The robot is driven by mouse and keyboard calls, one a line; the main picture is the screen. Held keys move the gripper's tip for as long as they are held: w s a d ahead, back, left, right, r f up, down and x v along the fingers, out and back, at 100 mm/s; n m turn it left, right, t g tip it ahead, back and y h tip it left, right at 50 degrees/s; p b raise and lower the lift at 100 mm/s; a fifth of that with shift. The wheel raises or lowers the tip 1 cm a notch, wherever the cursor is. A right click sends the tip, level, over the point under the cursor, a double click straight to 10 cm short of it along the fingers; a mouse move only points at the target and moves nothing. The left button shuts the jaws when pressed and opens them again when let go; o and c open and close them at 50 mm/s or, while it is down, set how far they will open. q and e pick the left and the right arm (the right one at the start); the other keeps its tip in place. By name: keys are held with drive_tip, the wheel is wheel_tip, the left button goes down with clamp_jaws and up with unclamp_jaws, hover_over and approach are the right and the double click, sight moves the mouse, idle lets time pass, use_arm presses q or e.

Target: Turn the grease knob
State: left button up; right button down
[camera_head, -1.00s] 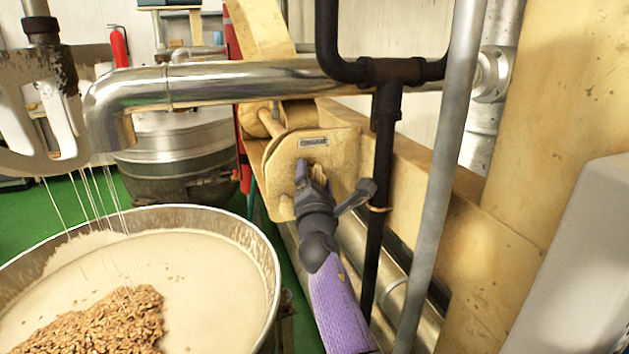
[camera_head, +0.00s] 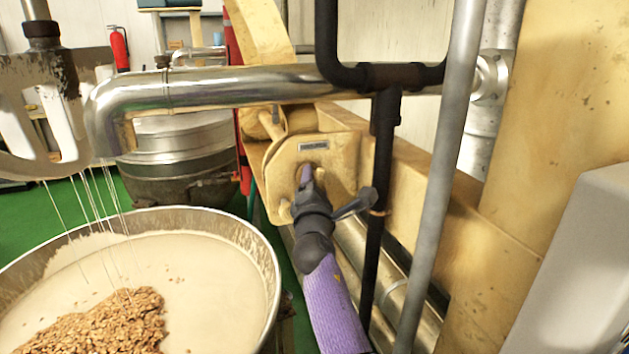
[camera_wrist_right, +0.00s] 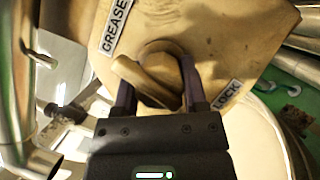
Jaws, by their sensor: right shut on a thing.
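The grease knob (camera_wrist_right: 147,82) is a tan, worn handle on a round boss, set on a cream-yellow panel (camera_wrist_right: 215,35). A GREASE label (camera_wrist_right: 115,25) and a LOCK label (camera_wrist_right: 227,95) flank it in the wrist view. My right gripper (camera_wrist_right: 160,84) has its purple fingers on either side of the knob's handle and is shut on it. In the head view my right gripper (camera_head: 306,180) reaches the front of the panel, and its fingers and wrist mostly hide the knob. My left gripper is not in view.
A large kettle (camera_head: 272,262) of pale nougat and nuts stands at left. A steel pipe (camera_head: 230,84) crosses above the panel. A black pipe (camera_head: 384,130) and a grey pole (camera_head: 440,180) stand close to the right of my arm.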

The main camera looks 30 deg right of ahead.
drive_tip(key=m+p, duration=0.1)
drive_tip(key=m, duration=0.1)
drive_tip(key=m+g, duration=0.1)
drive_tip(key=m, duration=0.1)
drive_tip(key=shift+r+g+p, duration=0.15)
drive_tip(key=shift+g+p, duration=0.15)
drive_tip(key=shift+p, duration=0.1)
drive_tip(key=m+g+p, duration=0.1)
drive_tip(key=m, duration=0.1)
drive_tip(key=shift+m+p, duration=0.4)
drive_tip(key=m+p, duration=0.2)
drive_tip(key=shift+m+g+y, duration=0.3)
drive_tip(key=shift+g+y, duration=0.1)
drive_tip(key=m+y+p, duration=0.1)
drive_tip(key=m+p, duration=0.1)
drive_tip(key=p, duration=0.1)
drive_tip(key=m+g+y+p, duration=0.1)
drive_tip(key=m+y+p, duration=0.1)
drive_tip(key=m+p, duration=0.1)
drive_tip(key=shift+m+p, duration=0.3)
drive_tip(key=shift+p, duration=0.2)
drive_tip(key=m+y+p, duration=0.1)
drive_tip(key=m+p, duration=0.1)
drive_tip(key=shift+y+p, duration=0.3)
drive_tip(key=shift+m+y+p, duration=0.5)
drive_tip(key=shift+m+p, duration=0.2)
drive_tip(key=shift+m, duration=0.1)
drive_tip(key=shift+f, duration=0.2)
drive_tip(key=shift+c, duration=0.7)
unclamp_jaws()
